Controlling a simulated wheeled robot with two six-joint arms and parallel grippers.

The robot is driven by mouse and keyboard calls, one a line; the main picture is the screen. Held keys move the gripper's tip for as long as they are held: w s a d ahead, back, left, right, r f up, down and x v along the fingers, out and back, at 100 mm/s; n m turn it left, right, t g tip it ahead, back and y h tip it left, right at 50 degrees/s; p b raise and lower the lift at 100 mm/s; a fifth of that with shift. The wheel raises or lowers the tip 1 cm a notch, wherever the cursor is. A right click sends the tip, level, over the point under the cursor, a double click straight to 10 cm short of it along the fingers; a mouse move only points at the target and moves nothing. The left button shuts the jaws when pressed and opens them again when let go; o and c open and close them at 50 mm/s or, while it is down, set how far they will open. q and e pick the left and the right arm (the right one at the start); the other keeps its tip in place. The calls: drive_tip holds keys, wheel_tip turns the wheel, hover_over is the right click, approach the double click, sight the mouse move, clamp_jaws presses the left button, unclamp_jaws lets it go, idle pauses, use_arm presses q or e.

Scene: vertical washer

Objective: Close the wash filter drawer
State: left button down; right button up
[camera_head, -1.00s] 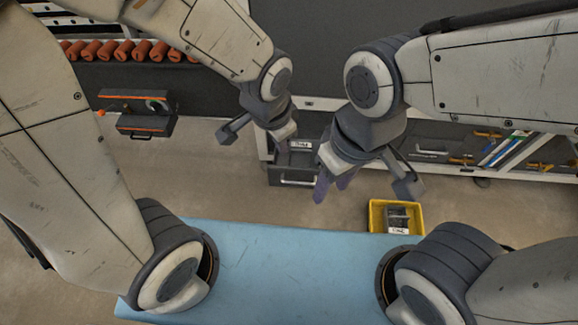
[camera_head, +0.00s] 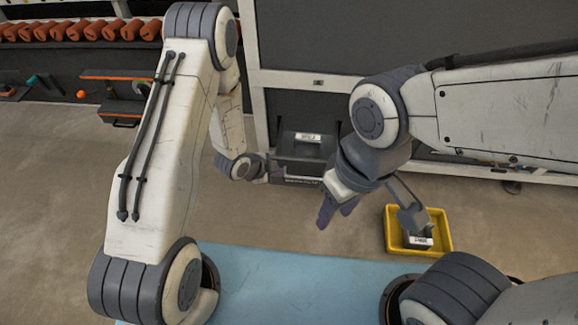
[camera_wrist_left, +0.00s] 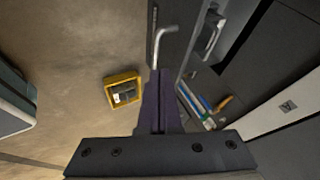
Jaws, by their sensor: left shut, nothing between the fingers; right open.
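The wash filter drawer (camera_head: 300,165) is dark with a white label inside and stands out from the dark cabinet in the head view. In the left wrist view its pale bent handle (camera_wrist_left: 158,42) stands just beyond my fingertips. My left gripper (camera_head: 275,172) is at the drawer's front left side. In its wrist view, the purple fingers (camera_wrist_left: 160,78) are shut together with nothing between them. Whether they touch the drawer I cannot tell. My right gripper (camera_head: 338,213) is open and empty, to the right of the drawer and above the floor; it partly hides the drawer's right side.
A yellow bin (camera_head: 447,240) holding a labelled dark item stands on the floor to the right, near the blue surface (camera_head: 290,285). A shelf with orange rolls (camera_head: 90,30) is at the back left. Bare floor (camera_head: 60,190) lies to the left.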

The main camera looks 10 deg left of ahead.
sight(295, 165)
use_arm(q)
drive_tip(key=w+d+f, duration=0.1)
drive_tip(key=w, duration=0.1)
drive_tip(key=w+f+b, duration=0.1)
drive_tip(key=w+f, duration=0.1)
drive_tip(key=w+d+f+b, duration=0.1)
drive_tip(key=w+f, duration=0.1)
drive_tip(key=shift+w+d+f, duration=0.1)
drive_tip(key=shift+d+f, duration=0.15)
drive_tip(key=shift+d, duration=0.05)
drive_tip(key=shift+w, duration=0.5)
use_arm(e)
wheel_tip(295, 165, down, 3)
use_arm(q)
drive_tip(key=shift+r, duration=0.1)
